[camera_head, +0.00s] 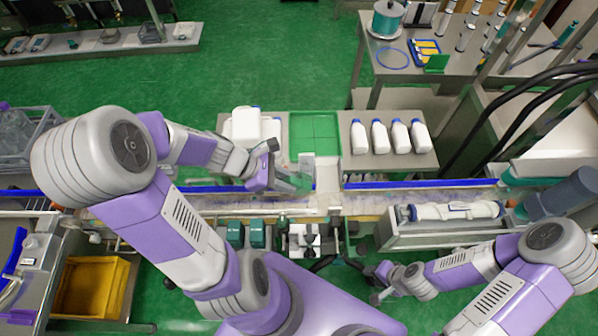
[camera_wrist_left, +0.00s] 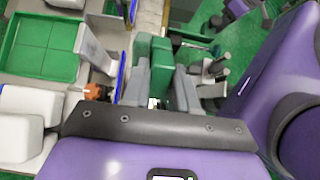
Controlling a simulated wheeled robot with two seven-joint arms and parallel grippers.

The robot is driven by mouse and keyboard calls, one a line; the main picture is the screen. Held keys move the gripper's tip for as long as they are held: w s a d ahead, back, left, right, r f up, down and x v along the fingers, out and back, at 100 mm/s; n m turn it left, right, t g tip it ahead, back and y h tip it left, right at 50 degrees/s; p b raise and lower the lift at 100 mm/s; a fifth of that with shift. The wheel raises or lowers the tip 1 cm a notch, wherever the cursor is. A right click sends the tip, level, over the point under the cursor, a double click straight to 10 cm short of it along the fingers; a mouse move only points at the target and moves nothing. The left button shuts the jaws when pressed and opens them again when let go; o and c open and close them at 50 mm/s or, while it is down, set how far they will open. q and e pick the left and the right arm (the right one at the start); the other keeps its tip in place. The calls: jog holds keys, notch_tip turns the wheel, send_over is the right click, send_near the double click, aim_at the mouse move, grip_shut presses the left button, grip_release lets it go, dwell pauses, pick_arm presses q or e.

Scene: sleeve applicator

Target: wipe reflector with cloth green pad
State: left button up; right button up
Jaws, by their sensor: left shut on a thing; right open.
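My left gripper (camera_head: 272,178) reaches over the conveyor from the left. In the left wrist view its grey fingers (camera_wrist_left: 160,80) are shut on a green cloth pad (camera_wrist_left: 152,52). The pad also shows in the head view (camera_head: 296,182), small and partly blurred. A pale upright plate (camera_head: 306,167), possibly the reflector, stands at the conveyor just right of the pad. It also shows in the left wrist view (camera_wrist_left: 95,48), left of the pad, with a gap between them. My right gripper (camera_head: 381,286) is open and empty at the lower right, below the conveyor.
A green tray (camera_head: 315,133) lies on the bench behind the conveyor. White bottles with blue caps (camera_head: 379,136) stand to its right, and white containers (camera_head: 246,125) to its left. A blue-edged rail (camera_head: 420,184) runs along the conveyor. A yellow crate (camera_head: 92,287) sits at the lower left.

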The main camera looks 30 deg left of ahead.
pick_arm(q)
jog(key=f, duration=0.1)
jog(key=w+f+b, duration=0.1)
jog(key=b, duration=0.1)
jog(key=shift+w+f, duration=0.25)
jog(key=shift+f, duration=0.15)
jog(key=w+a+f+b, duration=0.3)
jog(key=f, duration=0.1)
jog(key=shift+w, duration=0.4)
pick_arm(e)
notch_tip(320, 180, down, 5)
jog(key=shift+f, duration=0.2)
pick_arm(q)
jog(key=shift+w+a+f, duration=0.1)
jog(key=shift+w+a, duration=0.55)
jog(key=shift+w, duration=0.3)
pick_arm(e)
jog(key=shift+r, duration=0.45)
pick_arm(q)
jog(key=shift+w+d, duration=0.5)
jog(key=shift+d, duration=0.35)
jog(key=shift+w+d, duration=0.5)
jog(key=shift+d, duration=0.35)
jog(key=shift+w+p, duration=0.1)
jog(key=shift+p, duration=0.3)
pick_arm(e)
jog(key=shift+r, duration=0.15)
